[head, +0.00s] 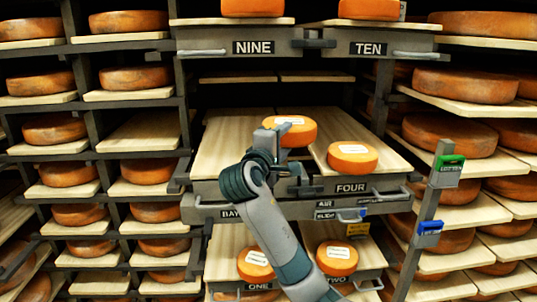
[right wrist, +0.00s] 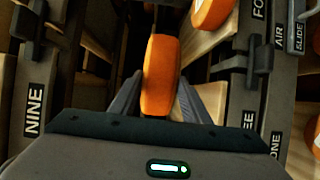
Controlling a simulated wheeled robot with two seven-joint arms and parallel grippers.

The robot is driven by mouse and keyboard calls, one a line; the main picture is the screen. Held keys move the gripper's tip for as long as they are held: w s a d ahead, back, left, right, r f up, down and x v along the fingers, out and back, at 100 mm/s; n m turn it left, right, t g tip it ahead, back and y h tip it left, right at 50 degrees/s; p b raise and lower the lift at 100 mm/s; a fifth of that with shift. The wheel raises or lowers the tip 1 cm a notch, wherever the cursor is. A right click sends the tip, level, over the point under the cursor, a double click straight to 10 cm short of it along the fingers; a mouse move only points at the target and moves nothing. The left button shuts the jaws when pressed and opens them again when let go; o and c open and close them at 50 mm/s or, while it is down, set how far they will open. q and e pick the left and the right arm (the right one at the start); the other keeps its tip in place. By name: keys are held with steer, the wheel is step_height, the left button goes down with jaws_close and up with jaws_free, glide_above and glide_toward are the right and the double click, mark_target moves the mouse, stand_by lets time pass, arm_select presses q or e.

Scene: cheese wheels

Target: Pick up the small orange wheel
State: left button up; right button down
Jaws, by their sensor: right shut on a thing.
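A small orange wheel (head: 297,134) with a white label is at the middle shelf in the head view, above the left pale board (head: 222,150). My right gripper (head: 273,141) is at its left side and shut on it. In the right wrist view the orange wheel (right wrist: 161,72) stands edge-on between the two dark fingers (right wrist: 158,100). I cannot tell whether it touches the board. A second small orange wheel (head: 352,157) with a white label lies on the right board, next to the FOUR sign. My left gripper is not in view.
Shelves NINE (head: 253,47) and TEN (head: 367,48) hang above, with orange wheels on top. Below are labelled wheels near ONE (head: 259,287) and TWO. Racks of large wheels stand on both sides. A post with green (head: 447,170) and blue boxes stands right.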

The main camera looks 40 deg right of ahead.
steer(key=shift+s+d+r, duration=0.75)
steer(key=shift+d+r, duration=0.1)
steer(key=shift+a+f, duration=0.1)
steer(key=shift+a, duration=0.05)
stand_by(0.3)
